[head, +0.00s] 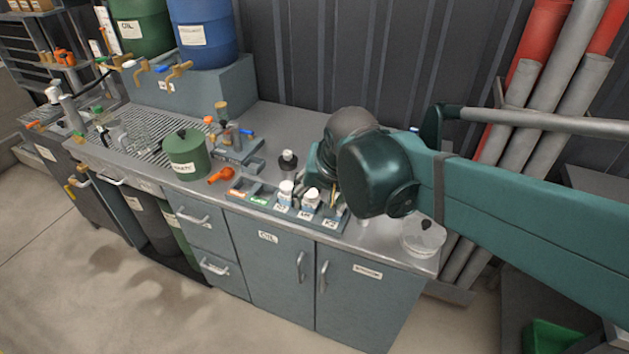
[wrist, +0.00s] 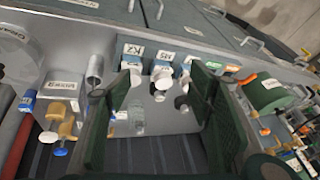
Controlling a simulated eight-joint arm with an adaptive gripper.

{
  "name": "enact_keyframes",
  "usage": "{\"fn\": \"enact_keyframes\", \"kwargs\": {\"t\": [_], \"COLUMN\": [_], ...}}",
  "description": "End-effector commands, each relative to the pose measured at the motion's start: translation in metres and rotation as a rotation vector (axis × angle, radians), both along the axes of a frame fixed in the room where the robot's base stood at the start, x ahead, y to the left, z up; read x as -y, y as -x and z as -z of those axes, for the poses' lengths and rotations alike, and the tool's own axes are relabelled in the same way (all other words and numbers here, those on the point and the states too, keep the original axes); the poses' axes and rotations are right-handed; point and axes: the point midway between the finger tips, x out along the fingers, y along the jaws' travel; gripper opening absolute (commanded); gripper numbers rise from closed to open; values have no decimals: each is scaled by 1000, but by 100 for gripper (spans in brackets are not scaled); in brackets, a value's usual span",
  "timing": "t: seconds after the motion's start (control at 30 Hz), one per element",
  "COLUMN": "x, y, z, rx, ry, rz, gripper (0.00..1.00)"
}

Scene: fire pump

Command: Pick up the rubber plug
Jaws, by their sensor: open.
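No object can be surely identified as the rubber plug. A dark knob (head: 427,224) sits on the clear round glass vessel at the counter's right end. An orange fitting (head: 222,174) lies beside the green canister. My gripper (wrist: 160,92) is open and points down over the counter, its two dark green fingers wide apart. Between and beyond them show a white cap (wrist: 163,83), a small black-topped item (wrist: 181,103) and a clear glass piece (wrist: 137,119). Nothing is visibly held. In the head view my arm hides the fingers.
A labelled tray (head: 262,200) with white-capped bottles (head: 311,199) stands near the counter's front edge. A green canister (head: 187,155) and a dark-capped bottle (head: 288,162) stand nearby. Green and blue drums (head: 207,35) are at the back left. Pipes (head: 545,85) lean at the right.

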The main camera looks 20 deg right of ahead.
Motion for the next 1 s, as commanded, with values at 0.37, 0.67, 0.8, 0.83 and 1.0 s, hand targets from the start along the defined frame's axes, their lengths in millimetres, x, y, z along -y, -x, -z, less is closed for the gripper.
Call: {"fn": "enact_keyframes", "kwargs": {"t": [0.37,0.67,0.8,0.83,1.0], "x": [10,20,24,25,31], "y": [-45,-79,-94,-97,-115], "z": [-14,-14,-13,-12,-8], "rx": [-78,-140,-168,-174,-206], "ry": [-98,-166,-193,-199,-229], "rz": [234,427,518,538,651], "gripper": [52,52,52,52,52]}}
